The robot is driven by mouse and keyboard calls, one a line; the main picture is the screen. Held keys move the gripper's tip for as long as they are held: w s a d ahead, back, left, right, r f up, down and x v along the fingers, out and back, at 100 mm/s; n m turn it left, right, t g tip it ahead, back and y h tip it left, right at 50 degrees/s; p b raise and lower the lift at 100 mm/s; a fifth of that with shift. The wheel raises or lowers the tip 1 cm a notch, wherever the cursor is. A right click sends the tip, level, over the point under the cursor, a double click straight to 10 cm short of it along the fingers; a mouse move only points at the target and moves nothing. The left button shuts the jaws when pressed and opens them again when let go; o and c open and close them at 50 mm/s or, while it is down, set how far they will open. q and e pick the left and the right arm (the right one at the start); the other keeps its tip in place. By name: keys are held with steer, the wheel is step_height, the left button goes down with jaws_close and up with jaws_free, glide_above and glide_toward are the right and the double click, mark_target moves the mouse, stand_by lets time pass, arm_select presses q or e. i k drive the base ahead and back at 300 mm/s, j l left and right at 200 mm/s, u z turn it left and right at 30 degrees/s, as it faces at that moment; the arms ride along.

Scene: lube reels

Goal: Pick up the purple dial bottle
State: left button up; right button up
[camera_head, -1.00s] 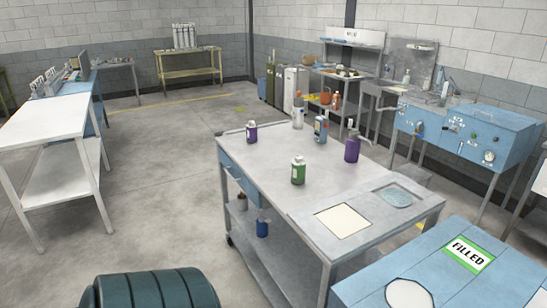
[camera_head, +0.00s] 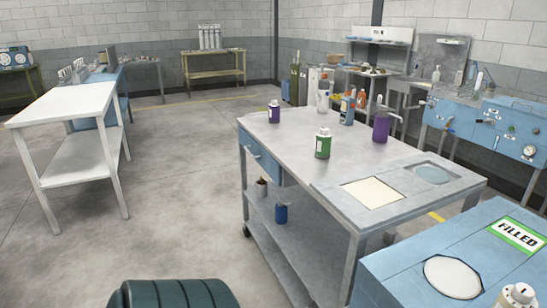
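Two purple bottles stand upright on the grey metal cart (camera_head: 290,150). A small purple bottle (camera_head: 274,112) with a pale label is near its far left corner. A taller purple bottle (camera_head: 381,125), with a pale spout or handle at its top, is near the right edge. I cannot tell from here which one has a dial. A green bottle (camera_head: 323,144) with a white label stands between them, nearer to me. Neither of my grippers is in view.
White (camera_head: 323,96) and blue (camera_head: 347,108) bottles stand at the cart's back. The cart's near end has a cream square (camera_head: 373,192). A blue FILLED bench (camera_head: 420,250) is at right, a green ribbed drum (camera_head: 172,294) in front. Floor left of the cart is clear.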

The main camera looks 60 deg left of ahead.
mark_target(275, 111)
steer(key=u, duration=2.25)
steer(key=i+l, duration=0.1)
steer(key=l, duration=0.25)
steer(key=i+l, duration=0.1)
steer(key=l, duration=0.25)
